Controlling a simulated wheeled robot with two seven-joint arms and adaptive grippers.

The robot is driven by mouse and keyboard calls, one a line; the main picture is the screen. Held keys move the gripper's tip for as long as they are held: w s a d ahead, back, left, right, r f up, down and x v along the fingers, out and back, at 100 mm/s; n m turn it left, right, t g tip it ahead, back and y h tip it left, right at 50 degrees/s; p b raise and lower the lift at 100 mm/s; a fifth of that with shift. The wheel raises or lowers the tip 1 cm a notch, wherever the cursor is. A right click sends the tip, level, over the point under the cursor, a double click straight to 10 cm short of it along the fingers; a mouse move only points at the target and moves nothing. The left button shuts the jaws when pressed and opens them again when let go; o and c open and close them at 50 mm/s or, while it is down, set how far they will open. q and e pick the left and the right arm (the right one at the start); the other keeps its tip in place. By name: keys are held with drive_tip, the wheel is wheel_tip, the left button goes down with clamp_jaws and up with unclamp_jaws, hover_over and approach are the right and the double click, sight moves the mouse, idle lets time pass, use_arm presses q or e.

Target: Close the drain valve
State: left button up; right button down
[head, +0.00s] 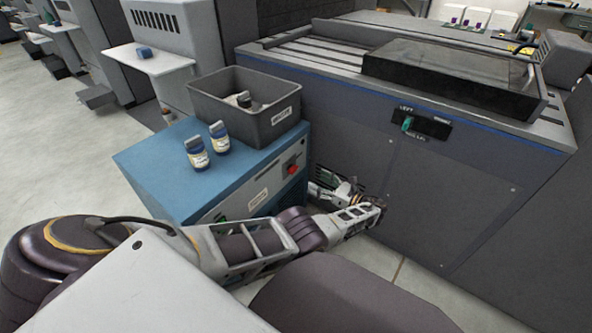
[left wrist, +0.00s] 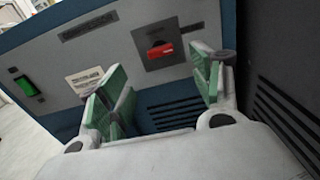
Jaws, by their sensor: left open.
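A red handle (head: 292,169) sits on a dark plate on the front of the blue cabinet (head: 150,170). It may be the drain valve, but I cannot read its label. In the left wrist view the red handle (left wrist: 160,51) lies nearly level in the picture, beyond the gap between my fingertips. My left gripper (head: 322,188) is beside the cabinet front, below and right of the handle. Its green-padded fingers (left wrist: 160,78) are spread, empty and apart from the handle. My right gripper is not in view.
A large grey machine (head: 450,200) with a teal lever (head: 407,124) stands close on the right. A green switch (left wrist: 25,86) is on the cabinet front. Open floor (head: 50,150) lies left.

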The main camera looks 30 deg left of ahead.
sight(296, 170)
use_arm(q)
drive_tip(key=a, duration=1.1)
drive_tip(key=shift+w+a+p, duration=0.1)
drive_tip(key=shift+w+p, duration=0.3)
drive_tip(key=shift+c, duration=0.5)
drive_tip(key=c, duration=0.9)
